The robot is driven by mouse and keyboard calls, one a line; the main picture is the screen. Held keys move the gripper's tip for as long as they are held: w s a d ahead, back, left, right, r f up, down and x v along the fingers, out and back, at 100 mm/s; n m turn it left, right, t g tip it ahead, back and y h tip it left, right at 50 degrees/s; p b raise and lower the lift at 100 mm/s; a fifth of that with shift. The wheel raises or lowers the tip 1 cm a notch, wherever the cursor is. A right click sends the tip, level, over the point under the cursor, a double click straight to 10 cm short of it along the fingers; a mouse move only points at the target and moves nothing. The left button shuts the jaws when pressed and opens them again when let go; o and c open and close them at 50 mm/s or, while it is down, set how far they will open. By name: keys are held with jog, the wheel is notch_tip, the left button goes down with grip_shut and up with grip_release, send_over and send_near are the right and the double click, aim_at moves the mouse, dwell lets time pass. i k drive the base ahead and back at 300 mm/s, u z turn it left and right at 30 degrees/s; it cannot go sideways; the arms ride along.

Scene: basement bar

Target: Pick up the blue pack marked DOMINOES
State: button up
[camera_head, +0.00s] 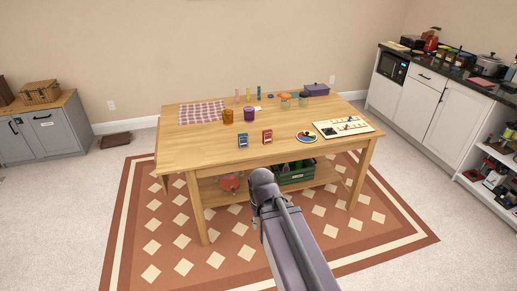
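A small blue pack (243,141) stands upright near the front edge of the wooden table (185,152). Its marking is too small to read. A similar red pack (267,136) stands just to its right, with a gap between them. My arm (290,243) rises from the bottom of the picture, and its topmost visible joint is in front of the table's front edge, below the packs. I cannot make out my gripper's fingers. Nothing covers the blue pack.
An orange jar (228,116) and a purple jar (249,115) stand behind the packs. A colour wheel disc (307,137) and a game board (343,127) lie to the right. A checked cloth (202,112) lies at the back left. The front left tabletop is clear.

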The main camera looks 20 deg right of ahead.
aim_at(243, 138)
jog(key=k, duration=0.3)
jog(key=z, duration=0.6)
jog(key=i, duration=1.7)
jog(key=u, duration=0.6)
